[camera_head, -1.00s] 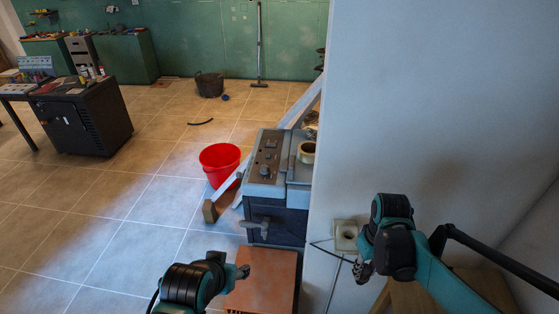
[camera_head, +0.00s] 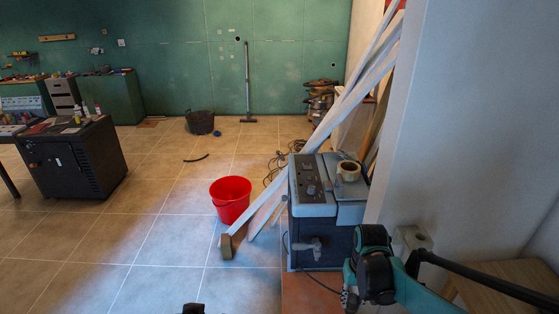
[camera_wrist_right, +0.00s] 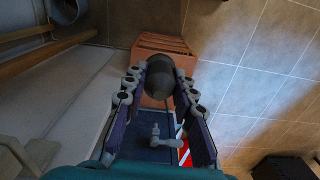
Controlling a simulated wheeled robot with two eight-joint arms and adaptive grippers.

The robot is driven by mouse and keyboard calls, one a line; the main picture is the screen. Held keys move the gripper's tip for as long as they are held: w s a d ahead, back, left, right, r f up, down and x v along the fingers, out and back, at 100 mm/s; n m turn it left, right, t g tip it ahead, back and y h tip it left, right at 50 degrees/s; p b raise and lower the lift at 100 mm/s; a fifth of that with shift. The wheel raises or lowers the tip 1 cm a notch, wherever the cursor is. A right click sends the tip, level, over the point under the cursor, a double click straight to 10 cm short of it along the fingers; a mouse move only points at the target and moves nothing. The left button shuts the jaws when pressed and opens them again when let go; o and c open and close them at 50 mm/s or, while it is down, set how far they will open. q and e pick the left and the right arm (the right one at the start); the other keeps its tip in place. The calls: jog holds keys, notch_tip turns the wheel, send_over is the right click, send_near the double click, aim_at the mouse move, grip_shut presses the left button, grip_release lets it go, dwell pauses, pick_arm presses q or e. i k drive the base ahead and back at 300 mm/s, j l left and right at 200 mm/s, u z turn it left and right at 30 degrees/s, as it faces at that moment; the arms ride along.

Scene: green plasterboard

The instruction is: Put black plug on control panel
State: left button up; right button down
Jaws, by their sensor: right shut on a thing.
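The black plug (camera_wrist_right: 160,80) is a dark rounded piece between the fingertips of my right gripper (camera_wrist_right: 159,76), which is shut on it. In the head view my right gripper (camera_head: 350,298) is low, in front of and slightly right of the machine; the plug is hard to make out there. A thin black cable (camera_head: 322,285) runs from near this gripper toward the machine's front. The control panel (camera_head: 311,178), dark with knobs, is on top of the grey-blue machine, above and left of the gripper. Only a dark bit of my left arm shows at the bottom edge; its gripper is out of view.
A pale wall (camera_head: 470,130) fills the right side, with a socket box (camera_head: 412,238) beside my right arm.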

aim_at(305, 158)
jog(key=i+j, duration=0.15)
jog(key=j, duration=0.25)
jog(key=i+j+z, duration=0.1)
jog(key=j, duration=0.35)
jog(key=i+j, duration=0.15)
jog(key=j, duration=0.25)
jog(key=i+j, duration=0.1)
jog(key=j, duration=0.35)
jog(key=i+j+z, duration=0.1)
jog(key=j, duration=0.35)
jog(key=i+j, duration=0.15)
jog(key=j, duration=0.25)
